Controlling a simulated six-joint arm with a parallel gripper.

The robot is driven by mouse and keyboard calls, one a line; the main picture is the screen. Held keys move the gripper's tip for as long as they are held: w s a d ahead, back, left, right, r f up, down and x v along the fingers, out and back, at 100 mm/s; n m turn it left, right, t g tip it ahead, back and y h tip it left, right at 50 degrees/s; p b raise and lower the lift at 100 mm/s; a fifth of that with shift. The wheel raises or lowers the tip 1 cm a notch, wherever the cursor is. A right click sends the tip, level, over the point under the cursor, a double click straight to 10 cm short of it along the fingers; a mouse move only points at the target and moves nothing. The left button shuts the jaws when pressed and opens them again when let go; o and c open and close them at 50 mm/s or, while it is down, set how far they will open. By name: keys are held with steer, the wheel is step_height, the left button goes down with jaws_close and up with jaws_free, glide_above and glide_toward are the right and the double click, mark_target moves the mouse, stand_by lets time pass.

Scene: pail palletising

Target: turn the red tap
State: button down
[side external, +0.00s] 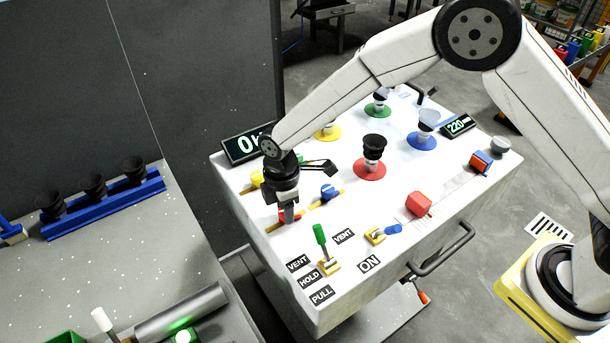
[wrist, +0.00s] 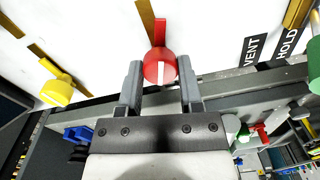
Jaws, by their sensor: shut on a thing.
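The red tap (wrist: 159,67) is a round red knob with a white stripe and a red bar behind it. It sits on the white panel (side external: 300,262) beside a brass-coloured strip. My gripper (wrist: 161,78) has one grey finger on each side of the knob and is shut on it. In the side view my gripper (side external: 288,213) points down at the panel's left part, with only a little red showing between the fingers. The yellow tap (wrist: 56,92) stands apart to the left in the wrist view. The blue tap (side external: 328,192) is close to my gripper in the side view.
A green-handled lever (side external: 320,235) stands in front of my gripper, and a blue lever (side external: 393,229) lies to its right. A blue rack (side external: 105,203) stands on the left table.

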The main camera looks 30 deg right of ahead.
steer(key=m, duration=1.1)
steer(key=shift+m, duration=1.7)
steer(key=shift+c, duration=1.2)
jaws_free()
steer(key=shift+d+r, duration=0.2)
steer(key=shift+r, duration=3.7)
